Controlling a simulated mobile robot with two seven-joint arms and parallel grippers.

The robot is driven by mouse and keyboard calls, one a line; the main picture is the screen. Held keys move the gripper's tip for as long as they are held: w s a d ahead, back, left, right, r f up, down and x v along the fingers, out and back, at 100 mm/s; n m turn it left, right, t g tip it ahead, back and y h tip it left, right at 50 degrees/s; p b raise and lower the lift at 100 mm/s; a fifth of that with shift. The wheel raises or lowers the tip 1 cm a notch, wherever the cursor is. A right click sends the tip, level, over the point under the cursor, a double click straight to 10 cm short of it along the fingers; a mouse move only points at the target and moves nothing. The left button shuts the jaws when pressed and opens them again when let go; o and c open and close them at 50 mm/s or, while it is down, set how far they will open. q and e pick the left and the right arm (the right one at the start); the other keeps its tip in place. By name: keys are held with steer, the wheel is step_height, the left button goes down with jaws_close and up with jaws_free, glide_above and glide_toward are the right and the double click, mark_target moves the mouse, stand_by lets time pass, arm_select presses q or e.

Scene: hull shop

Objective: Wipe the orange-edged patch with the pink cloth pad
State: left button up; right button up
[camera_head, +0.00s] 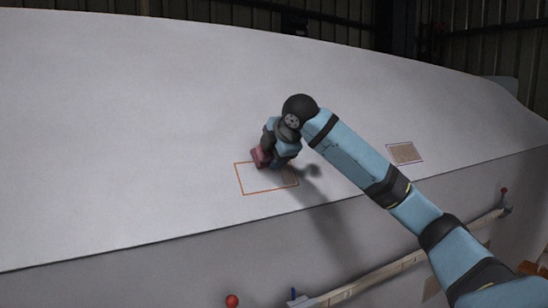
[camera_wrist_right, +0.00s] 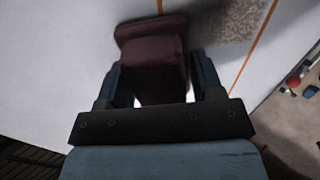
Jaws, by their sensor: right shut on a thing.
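The orange-edged patch (camera_head: 258,183) is a thin orange outline on the pale sloping hull, left of my arm in the head view. Its left part looks clean; a brown speckled stain (camera_head: 290,177) shows in its right part, and the stain also shows at the top of the wrist view (camera_wrist_right: 235,18). My right gripper (camera_head: 270,158) is shut on the pink cloth pad (camera_head: 260,158), at the patch's upper edge. In the wrist view the pad (camera_wrist_right: 155,60) sits between the fingers, dark red in shadow. I cannot tell whether it touches the hull. My left gripper is out of view.
A second, purple-edged patch (camera_head: 405,153) with a brown stain lies to the right, beyond my right arm. Below the hull's lower edge are a long rail (camera_head: 370,280), a red ball (camera_head: 232,300) and a red knob (camera_head: 504,190). The hull left of the patch is clear.

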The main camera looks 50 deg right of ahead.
mark_target(281, 191)
steer(key=shift+s+a+f+b, duration=0.15)
steer(key=shift+s+f+b, duration=0.15)
steer(key=shift+s+f, duration=0.3)
steer(key=shift+s+a+f+b, duration=0.15)
steer(key=shift+s+f+b, duration=0.25)
steer(key=shift+f, duration=0.3)
steer(key=shift+s+a+f+b, duration=0.2)
steer(key=shift+s+f+b, duration=0.3)
steer(key=shift+f, duration=0.2)
steer(key=shift+s+a+f+b, duration=0.2)
steer(key=shift+s+f+b, duration=0.25)
steer(key=shift+s+f, duration=0.25)
steer(key=shift+s+a+f+b, duration=0.2)
steer(key=shift+s+f+b, duration=0.3)
steer(key=shift+f, duration=0.2)
steer(key=shift+s+f, duration=0.3)
steer(key=shift+s, duration=0.05)
steer(key=shift+o, duration=1.1)
steer(key=shift+a, duration=0.1)
steer(key=shift+c, duration=1.1)
steer(key=shift+r, duration=0.15)
steer(key=shift+s+r, duration=0.2)
steer(key=shift+s+a+r+p, duration=0.1)
steer(key=shift+s+p, duration=0.15)
steer(key=shift+p, duration=0.05)
